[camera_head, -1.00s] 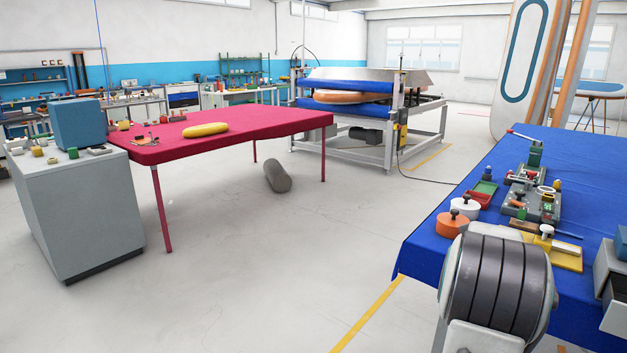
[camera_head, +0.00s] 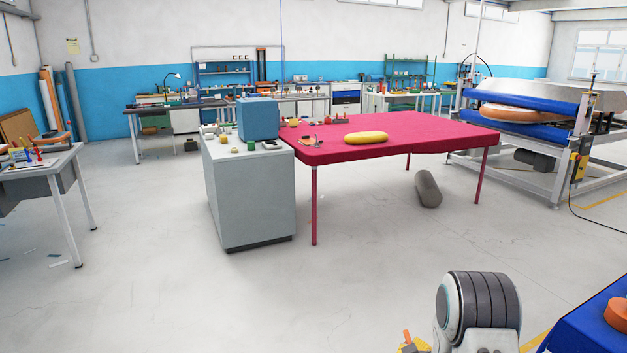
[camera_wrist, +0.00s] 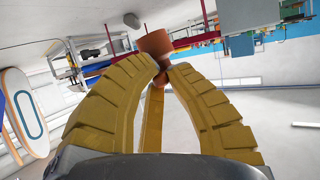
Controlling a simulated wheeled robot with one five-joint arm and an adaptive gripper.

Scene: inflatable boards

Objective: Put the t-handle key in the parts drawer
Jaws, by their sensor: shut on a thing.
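My gripper (camera_wrist: 167,70) has its yellow ribbed fingers closed around an orange-brown piece, which I take to be the t-handle key (camera_wrist: 155,42). In the wrist view its thick end sticks out beyond the fingertips, and the fingers hide part of it. In the head view my gripper (camera_head: 412,346) is at the bottom edge, mostly cut off, with a small orange tip (camera_head: 407,335) showing above it. I cannot make out the parts drawer in the current views.
A grey cabinet (camera_head: 247,195) with a blue box (camera_head: 258,119) and small parts on top stands beside a red-covered table (camera_head: 440,138). A dark roll (camera_head: 428,188) lies under the table. A blue-covered table (camera_head: 590,325) is at lower right. Open floor lies ahead.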

